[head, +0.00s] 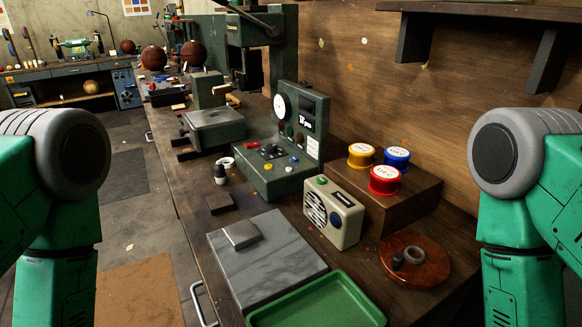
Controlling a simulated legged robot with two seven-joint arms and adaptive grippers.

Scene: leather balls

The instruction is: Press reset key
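A green test machine (272,160) stands on the bench in the middle of the head view. Its upright panel carries a round white dial (280,107) and a small lit display (306,118). Its flat deck holds a red part (252,145), a yellow button (268,167), a blue button (294,160) and several small dark parts. Small coloured buttons also show low on the upright panel. I cannot read which of these is the reset key. My two green arms show at the left and right edges, but neither gripper is in view.
In front lie a grey stone slab (275,273) with a metal block (240,235), a green tray (330,305) and a cream radio-like box (340,212). Coloured spools (384,180) sit on a wooden block (405,210). A round wooden board (430,272) lies at right. Leather balls (193,53) are far back.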

